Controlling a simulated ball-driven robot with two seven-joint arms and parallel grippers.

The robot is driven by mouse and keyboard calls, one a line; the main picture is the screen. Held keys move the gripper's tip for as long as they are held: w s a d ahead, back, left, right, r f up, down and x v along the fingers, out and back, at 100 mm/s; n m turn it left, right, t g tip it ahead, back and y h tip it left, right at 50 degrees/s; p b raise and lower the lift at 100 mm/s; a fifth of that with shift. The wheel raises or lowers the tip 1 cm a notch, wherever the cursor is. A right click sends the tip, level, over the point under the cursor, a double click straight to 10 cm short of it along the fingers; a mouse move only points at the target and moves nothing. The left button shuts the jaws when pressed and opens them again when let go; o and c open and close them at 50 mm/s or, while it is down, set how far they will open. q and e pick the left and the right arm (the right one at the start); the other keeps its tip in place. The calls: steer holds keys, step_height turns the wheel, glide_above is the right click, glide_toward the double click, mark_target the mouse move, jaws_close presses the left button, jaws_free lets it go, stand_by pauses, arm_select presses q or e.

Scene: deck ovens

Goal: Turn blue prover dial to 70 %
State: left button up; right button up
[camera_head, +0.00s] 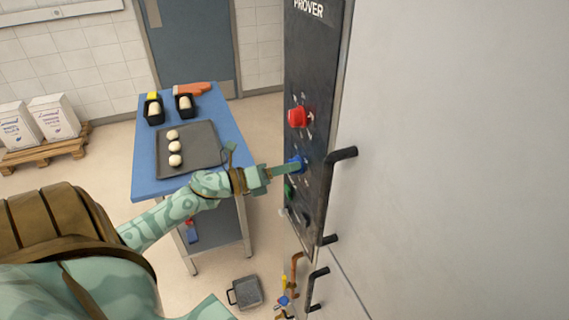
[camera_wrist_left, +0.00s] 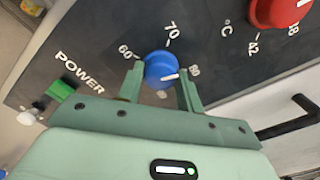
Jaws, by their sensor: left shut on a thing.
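The blue prover dial (camera_head: 299,161) is on the dark control panel (camera_head: 312,90) under the word PROVER. In the left wrist view the blue dial (camera_wrist_left: 158,65) sits among the marks 60, 70 and 80. Its white pointer line points right, close to the 80 mark and away from 70. My left gripper (camera_head: 288,168) reaches the panel from the left and is shut on the dial. Its fingers (camera_wrist_left: 160,80) stand on either side of the dial in the left wrist view. My right gripper is not in view.
A red dial (camera_head: 298,117) is above the blue one, and a green switch (camera_wrist_left: 63,88) marked POWER is beside it. Black handles (camera_head: 341,156) stick out at the right. A blue table (camera_head: 145,170) with a dough tray (camera_head: 205,150) stands behind my left arm.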

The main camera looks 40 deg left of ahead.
arm_select(q)
steer(key=shift+w+r+n+p, duration=0.1)
steer(key=shift+n+p, duration=1.5)
steer(key=shift+n, duration=1.15)
steer(key=shift+r+n+p, duration=0.1)
steer(key=shift+n+p, duration=1.5)
steer(key=shift+n, duration=1.15)
steer(key=o, duration=1)
steer(key=shift+w+f, duration=0.1)
steer(key=shift+f, duration=0.05)
steer(key=b+v, duration=0.3)
steer(key=v, duration=1.3)
steer(key=shift+a, duration=0.1)
